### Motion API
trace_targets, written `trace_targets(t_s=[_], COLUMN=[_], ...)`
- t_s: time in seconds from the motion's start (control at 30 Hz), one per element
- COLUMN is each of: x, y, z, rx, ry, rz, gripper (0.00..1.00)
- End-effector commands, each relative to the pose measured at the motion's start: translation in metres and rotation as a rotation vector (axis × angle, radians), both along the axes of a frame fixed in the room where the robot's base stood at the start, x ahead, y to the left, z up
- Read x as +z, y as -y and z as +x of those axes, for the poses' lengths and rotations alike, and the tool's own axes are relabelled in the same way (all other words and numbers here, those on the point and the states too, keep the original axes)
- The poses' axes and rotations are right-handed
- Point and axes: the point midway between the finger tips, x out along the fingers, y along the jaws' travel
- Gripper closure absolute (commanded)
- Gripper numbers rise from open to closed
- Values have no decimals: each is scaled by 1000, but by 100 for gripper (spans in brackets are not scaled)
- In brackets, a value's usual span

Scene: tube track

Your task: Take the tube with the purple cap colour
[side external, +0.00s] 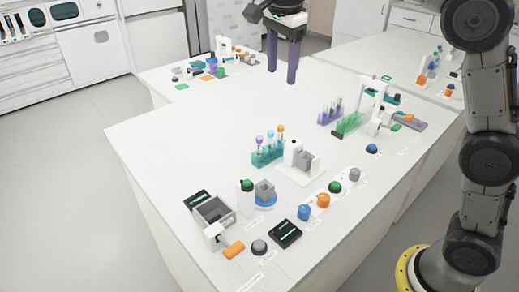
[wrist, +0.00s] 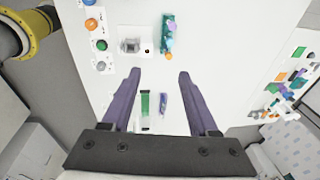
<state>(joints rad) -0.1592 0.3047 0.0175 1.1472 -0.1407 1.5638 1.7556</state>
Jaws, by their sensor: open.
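A teal rack (side external: 267,157) stands mid-table and holds capped tubes. In the side view a purple cap (side external: 259,139) is at its left end, a blue cap (side external: 270,135) is in the middle, and an orange cap (side external: 281,128) is at the right. The rack also shows near the top of the wrist view (wrist: 165,20), with the orange cap (wrist: 168,57) nearest my gripper; the other two caps are small there. My gripper (side external: 282,77), with long purple fingers, is open and empty above the table's far side, apart from the rack.
A white stand with a grey block (side external: 305,162) is right beside the rack. A green rack (side external: 348,124) and a purple rack (side external: 329,117) stand farther right. Coloured knobs (side external: 323,200) and a grey box (side external: 213,212) are nearer the front. The table left of the teal rack is clear.

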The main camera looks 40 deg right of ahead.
Motion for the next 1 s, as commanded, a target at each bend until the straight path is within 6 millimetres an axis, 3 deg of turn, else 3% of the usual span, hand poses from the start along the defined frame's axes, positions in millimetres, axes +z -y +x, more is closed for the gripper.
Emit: trace_targets(t_s=[0.1, 0.23, 0.47, 0.8, 1.0], x=[-33, -65, -95, -154, -168], y=[-16, -28, -33, -24, -21], z=[33, 49, 52, 52, 52], rx=[17, 37, 51, 51, 51], ry=[-49, -96, -136, -134, -133], rz=[-14, -25, -33, -33, -33], gripper=[40, 40, 40, 40, 40])
